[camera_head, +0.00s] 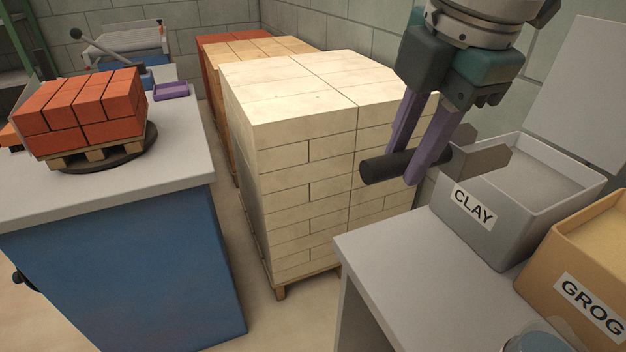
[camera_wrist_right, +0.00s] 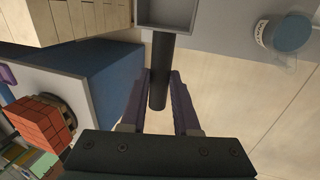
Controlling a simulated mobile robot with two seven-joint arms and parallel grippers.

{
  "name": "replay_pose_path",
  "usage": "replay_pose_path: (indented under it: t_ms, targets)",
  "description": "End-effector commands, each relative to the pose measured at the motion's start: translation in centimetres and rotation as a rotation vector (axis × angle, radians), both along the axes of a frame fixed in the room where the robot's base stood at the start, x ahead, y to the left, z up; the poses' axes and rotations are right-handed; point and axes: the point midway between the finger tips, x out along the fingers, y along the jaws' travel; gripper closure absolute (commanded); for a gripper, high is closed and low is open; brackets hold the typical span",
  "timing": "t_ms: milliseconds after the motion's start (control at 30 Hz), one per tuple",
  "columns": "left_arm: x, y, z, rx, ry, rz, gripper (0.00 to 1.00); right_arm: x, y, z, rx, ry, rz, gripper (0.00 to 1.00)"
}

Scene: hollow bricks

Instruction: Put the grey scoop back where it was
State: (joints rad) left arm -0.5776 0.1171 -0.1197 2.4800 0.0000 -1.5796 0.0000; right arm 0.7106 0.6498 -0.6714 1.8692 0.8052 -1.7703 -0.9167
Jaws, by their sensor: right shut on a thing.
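My right gripper (camera_head: 407,166) is shut on the black handle of the grey scoop (camera_head: 482,158). The scoop is held in the air with its pan pointing right, overlapping the left rim of the grey bin labelled CLAY (camera_head: 489,232) in the head view. Whether it touches the bin I cannot tell. In the right wrist view the scoop's pan (camera_wrist_right: 166,14) shows at the top, partly cut off. Its handle runs down between the two purple fingers of the gripper (camera_wrist_right: 161,78). My left gripper is not in view.
A tan GROG bin (camera_head: 570,262) stands right of the CLAY bin, with a blue-lidded jar (camera_head: 536,342) in front. The grey worktop (camera_head: 400,262) is bare at its left. Pale bricks (camera_head: 300,150) stand behind; red bricks (camera_head: 85,112) sit on the left bench.

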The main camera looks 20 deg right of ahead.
Motion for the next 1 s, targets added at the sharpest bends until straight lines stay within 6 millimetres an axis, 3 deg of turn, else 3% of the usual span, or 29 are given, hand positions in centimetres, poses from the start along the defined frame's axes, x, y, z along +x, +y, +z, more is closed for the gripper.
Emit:
replay_pose_path:
  t_ms: [167, 500, 833, 1000]
  targets:
    - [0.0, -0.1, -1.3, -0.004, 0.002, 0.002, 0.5, -0.1, 0.0, -3.7, -0.002, 0.006, -0.002, 1.0]
    - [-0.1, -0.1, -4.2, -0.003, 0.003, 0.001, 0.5, -0.1, 0.0, -13.3, -0.002, 0.003, -0.001, 1.0]
    - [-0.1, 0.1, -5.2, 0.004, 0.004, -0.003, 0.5, 0.0, 0.0, -16.6, -0.003, 0.001, 0.0, 1.0]
    - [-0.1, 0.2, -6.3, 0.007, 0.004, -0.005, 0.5, -0.1, 0.0, -19.4, -0.002, 0.003, -0.001, 1.0]
